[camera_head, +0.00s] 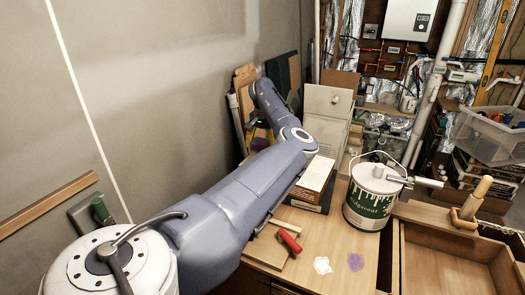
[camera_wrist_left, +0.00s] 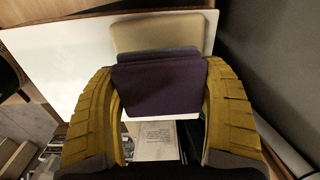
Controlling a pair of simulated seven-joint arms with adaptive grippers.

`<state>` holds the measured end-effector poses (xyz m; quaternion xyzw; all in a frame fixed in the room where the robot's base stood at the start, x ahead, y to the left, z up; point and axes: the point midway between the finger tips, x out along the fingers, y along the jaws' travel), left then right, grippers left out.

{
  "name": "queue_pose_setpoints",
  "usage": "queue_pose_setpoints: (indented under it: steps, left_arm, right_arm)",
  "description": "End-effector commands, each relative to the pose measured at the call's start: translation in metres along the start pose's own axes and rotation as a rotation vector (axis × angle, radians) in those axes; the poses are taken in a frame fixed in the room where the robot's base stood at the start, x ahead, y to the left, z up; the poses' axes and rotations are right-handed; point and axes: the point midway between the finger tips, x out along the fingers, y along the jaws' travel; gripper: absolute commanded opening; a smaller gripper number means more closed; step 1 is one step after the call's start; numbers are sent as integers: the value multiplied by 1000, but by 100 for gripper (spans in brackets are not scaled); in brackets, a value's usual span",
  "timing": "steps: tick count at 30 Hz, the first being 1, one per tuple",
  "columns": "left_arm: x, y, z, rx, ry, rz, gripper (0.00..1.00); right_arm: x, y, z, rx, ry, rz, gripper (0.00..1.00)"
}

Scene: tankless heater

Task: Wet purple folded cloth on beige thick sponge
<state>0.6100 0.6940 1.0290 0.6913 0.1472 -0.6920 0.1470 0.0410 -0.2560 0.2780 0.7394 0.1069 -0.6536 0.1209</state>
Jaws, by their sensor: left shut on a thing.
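In the left wrist view, the purple folded cloth (camera_wrist_left: 160,90) lies between the two yellow fingers of my left gripper (camera_wrist_left: 162,68), which is shut on it. The beige thick sponge (camera_wrist_left: 155,28) shows just past the cloth's far edge, against a white surface. The cloth overlaps the sponge's near edge in this view; I cannot tell whether they touch. In the head view, my left arm reaches to the back left, and only bits of yellow finger (camera_head: 259,144) show there. The cloth and sponge are not clear in that view. My right gripper is not in view.
A green-and-white paint can (camera_head: 367,207) stands on the wooden worktop (camera_head: 335,240). A red-handled tool (camera_head: 289,241) lies in front, near a white patch (camera_head: 322,265) and a purple patch (camera_head: 356,262). A wooden tray (camera_head: 440,268) is at right. The grey wall is close on the left.

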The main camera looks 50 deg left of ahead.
Motion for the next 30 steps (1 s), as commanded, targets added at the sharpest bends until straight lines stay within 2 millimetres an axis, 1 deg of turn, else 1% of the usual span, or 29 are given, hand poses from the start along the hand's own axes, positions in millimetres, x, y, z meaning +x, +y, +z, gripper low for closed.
queue_pose_setpoints:
  steps: [6,12,18,27,30]
  left_arm:
    - [-15,0,0,-1,2,1,51]
    - [-26,0,0,0,1,0,51]
    - [-31,0,0,0,1,0,51]
    - [-32,0,0,-1,1,0,51]
    - [-36,-2,1,-3,2,0,51]
  right_arm:
    - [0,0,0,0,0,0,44]
    - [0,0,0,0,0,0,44]
    - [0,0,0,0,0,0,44]
    - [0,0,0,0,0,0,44]
    - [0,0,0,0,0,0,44]
